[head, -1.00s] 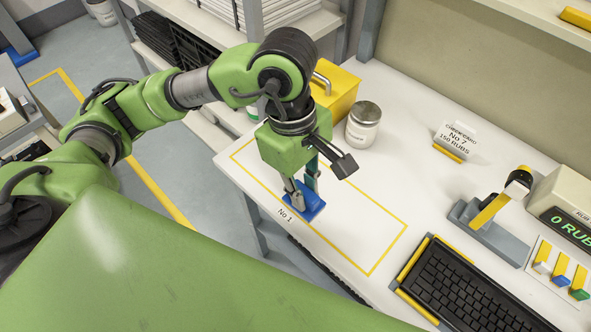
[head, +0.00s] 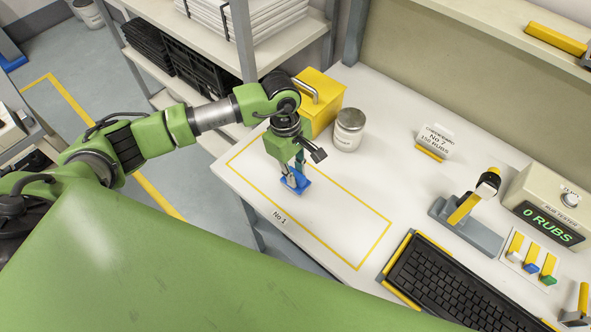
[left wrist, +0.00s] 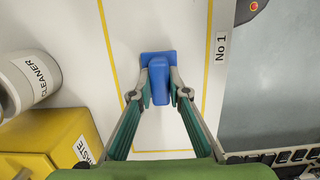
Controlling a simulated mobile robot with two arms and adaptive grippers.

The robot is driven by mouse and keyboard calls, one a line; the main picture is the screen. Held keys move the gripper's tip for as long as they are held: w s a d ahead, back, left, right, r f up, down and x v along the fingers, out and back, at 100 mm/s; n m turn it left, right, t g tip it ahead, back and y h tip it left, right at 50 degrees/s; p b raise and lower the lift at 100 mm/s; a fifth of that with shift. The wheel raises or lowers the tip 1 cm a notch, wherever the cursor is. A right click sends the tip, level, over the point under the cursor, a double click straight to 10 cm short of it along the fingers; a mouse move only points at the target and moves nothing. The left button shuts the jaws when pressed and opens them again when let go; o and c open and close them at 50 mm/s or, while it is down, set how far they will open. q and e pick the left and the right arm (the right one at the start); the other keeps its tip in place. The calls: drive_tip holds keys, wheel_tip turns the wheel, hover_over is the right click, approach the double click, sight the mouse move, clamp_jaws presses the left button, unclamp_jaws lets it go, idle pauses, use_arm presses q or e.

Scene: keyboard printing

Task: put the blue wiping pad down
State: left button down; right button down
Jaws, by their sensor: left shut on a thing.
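The blue wiping pad (head: 297,182) has a flat base and a raised grip block. It is inside the yellow-outlined area marked No 1, near that area's far left end. My left gripper (head: 294,175) points down over it and is shut on its grip block. The left wrist view shows the pad (left wrist: 158,75) between the two fingertips (left wrist: 159,90). I cannot tell for sure whether the pad's base touches the table (head: 330,215). My right gripper is in neither view.
A yellow waste box (head: 318,95) and a cleaner jar (head: 348,130) stand close behind the gripper. A keyboard (head: 445,280), a scanner on a stand (head: 470,220) and a rub tester (head: 545,210) are to the right. The marked area's right part is clear.

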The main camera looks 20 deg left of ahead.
use_arm(q)
drive_tip(key=shift+f, duration=0.35)
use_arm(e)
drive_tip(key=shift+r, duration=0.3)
use_arm(q)
drive_tip(key=shift+f, duration=0.15)
drive_tip(key=c, duration=1.9)
unclamp_jaws()
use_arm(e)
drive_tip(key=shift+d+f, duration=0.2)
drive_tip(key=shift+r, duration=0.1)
